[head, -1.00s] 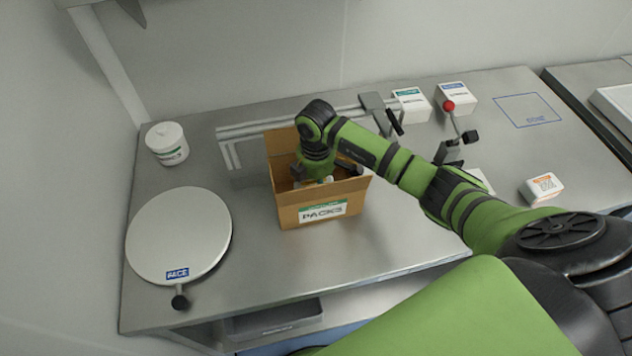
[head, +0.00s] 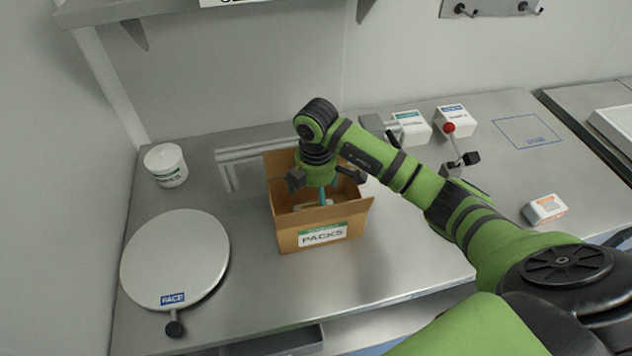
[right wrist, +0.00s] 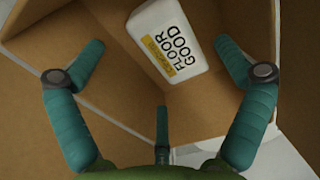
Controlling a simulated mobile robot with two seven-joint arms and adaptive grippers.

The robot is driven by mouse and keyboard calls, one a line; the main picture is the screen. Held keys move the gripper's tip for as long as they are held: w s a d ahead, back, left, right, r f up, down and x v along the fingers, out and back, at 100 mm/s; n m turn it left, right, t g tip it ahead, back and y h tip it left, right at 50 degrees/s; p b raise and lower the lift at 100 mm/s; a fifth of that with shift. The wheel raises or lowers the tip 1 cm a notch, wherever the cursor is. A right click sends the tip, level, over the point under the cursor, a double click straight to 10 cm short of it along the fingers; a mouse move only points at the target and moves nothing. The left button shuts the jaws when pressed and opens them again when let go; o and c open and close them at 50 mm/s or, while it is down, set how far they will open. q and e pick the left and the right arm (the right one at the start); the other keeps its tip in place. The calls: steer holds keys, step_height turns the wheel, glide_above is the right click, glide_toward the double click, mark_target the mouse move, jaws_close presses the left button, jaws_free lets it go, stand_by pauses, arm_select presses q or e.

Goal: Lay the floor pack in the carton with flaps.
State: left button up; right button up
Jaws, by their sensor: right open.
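The carton with flaps (head: 287,240), a brown box with a "PACKS" label, stands open on the steel bench. The floor pack (right wrist: 168,42), white with a yellow band and the words "FLOOR GOOD", lies inside the carton in the right wrist view. In the head view only a bit of it shows behind my fingers. My right gripper (head: 325,188) is open and empty, over the carton's mouth. In the right wrist view its teal fingers (right wrist: 160,75) are spread, with the pack beyond them and apart from them. My left gripper is not in view.
A round grey plate marked "FACE" (head: 175,258) and a white tub (head: 166,165) are left of the carton. White packs with teal (head: 411,127), blue (head: 456,121) and orange (head: 545,209) labels stand to the right, near a red-knobbed lever (head: 450,128). A marked rectangle (head: 527,138) is empty.

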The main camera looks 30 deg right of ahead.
mark_target(316, 205)
step_height(316, 205, up, 7)
steer(key=b, duration=0.1)
stand_by(1.2)
